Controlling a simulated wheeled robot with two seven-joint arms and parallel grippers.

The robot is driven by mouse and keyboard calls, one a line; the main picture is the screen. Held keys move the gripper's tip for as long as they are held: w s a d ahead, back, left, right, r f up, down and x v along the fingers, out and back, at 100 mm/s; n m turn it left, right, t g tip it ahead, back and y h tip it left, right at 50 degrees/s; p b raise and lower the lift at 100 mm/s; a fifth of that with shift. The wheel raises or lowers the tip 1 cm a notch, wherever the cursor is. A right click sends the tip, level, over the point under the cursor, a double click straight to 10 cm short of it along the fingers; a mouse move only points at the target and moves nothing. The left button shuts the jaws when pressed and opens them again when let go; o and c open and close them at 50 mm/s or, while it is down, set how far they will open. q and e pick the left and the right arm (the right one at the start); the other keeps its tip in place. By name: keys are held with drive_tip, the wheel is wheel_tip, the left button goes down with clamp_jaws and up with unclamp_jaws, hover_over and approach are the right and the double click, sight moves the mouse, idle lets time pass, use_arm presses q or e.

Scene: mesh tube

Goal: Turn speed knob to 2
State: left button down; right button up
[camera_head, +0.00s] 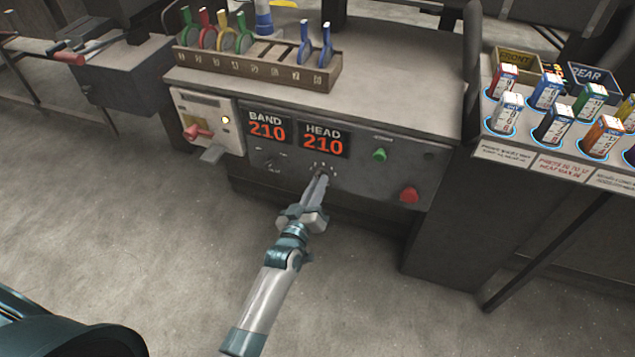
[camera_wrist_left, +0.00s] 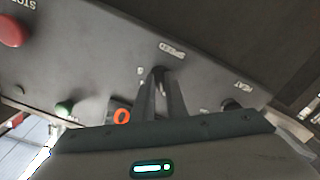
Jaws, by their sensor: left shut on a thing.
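The speed knob (camera_head: 325,171) is a small dark knob on the front panel, below the HEAD 210 display. A ring of small pale marks surrounds it. My left gripper (camera_head: 321,178) reaches up to the panel from below and is shut on the knob. In the left wrist view, its two fingers (camera_wrist_left: 161,92) close around the dark speed knob (camera_wrist_left: 158,71), beside the upside-down SPEED label. The fingers hide most of the knob, so I cannot tell which number it points to. My right gripper is not in view.
The panel holds a heat knob (camera_wrist_left: 232,104), a green button (camera_head: 379,154), a red stop button (camera_head: 409,195) and a red-handled switch (camera_head: 197,132) at left. A rack (camera_head: 255,70) of coloured clips stands on top. Open floor lies in front.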

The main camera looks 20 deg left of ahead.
use_arm(q)
drive_tip(key=shift+n, duration=0.7)
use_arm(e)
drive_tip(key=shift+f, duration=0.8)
use_arm(q)
drive_tip(key=c, duration=1.8)
unclamp_jaws()
drive_tip(key=shift+o, duration=0.2)
drive_tip(key=s, duration=1.7)
drive_tip(key=shift+s+a, duration=0.2)
drive_tip(key=shift+a, duration=0.1)
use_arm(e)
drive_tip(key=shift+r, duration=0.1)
